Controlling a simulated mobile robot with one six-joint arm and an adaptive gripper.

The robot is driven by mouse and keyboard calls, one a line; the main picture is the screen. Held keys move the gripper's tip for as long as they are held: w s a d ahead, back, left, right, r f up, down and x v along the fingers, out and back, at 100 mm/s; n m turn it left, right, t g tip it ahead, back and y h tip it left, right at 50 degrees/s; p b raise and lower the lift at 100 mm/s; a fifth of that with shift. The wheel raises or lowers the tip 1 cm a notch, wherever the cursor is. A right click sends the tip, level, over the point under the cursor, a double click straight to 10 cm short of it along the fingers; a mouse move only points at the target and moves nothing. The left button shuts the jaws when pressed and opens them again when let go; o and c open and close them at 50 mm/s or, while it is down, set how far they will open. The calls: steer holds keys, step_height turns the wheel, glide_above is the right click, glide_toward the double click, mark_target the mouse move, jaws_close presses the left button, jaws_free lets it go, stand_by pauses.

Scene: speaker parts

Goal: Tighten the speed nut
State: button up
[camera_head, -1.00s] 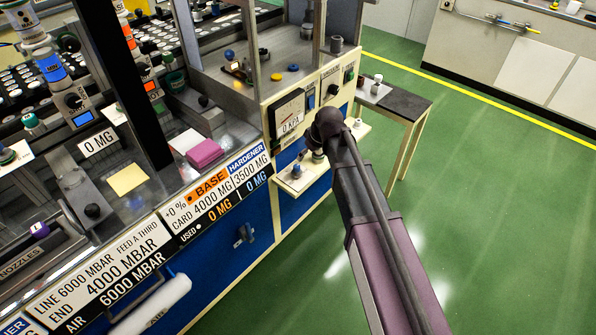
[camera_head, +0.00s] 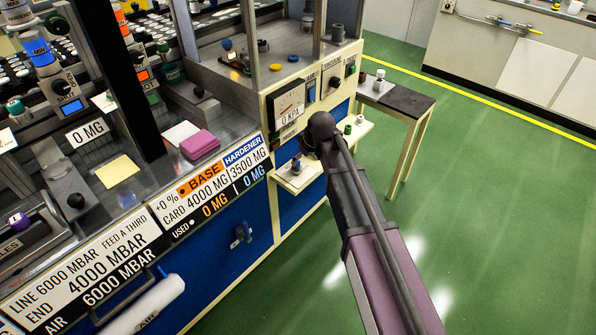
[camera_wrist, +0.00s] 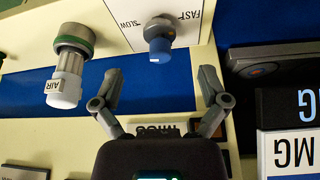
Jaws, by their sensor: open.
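The speed control (camera_wrist: 159,38) is in the wrist view at the top middle, on a white plate marked SLOW and FAST. My gripper (camera_wrist: 160,76) is open, with one finger on each side below the knob. The fingers are apart from it and nothing is between them. In the head view my arm's end (camera_head: 322,128) is in front of the cream cabinet front and hides the gripper and the speed control.
An air fitting (camera_wrist: 70,66) with a green collar and white AIR cap sticks out left of my gripper. A dark block (camera_wrist: 270,68) juts out at the right. A small ledge (camera_head: 302,179) is on the cabinet beside my arm. Green floor (camera_head: 490,220) is clear at the right.

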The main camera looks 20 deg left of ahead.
mark_target(299, 164)
steer(key=shift+b+x, duration=2.65)
steer(key=shift+x, duration=0.55)
steer(key=shift+c, duration=0.2)
steer(key=shift+s, duration=0.1)
steer(key=c, duration=1.1)
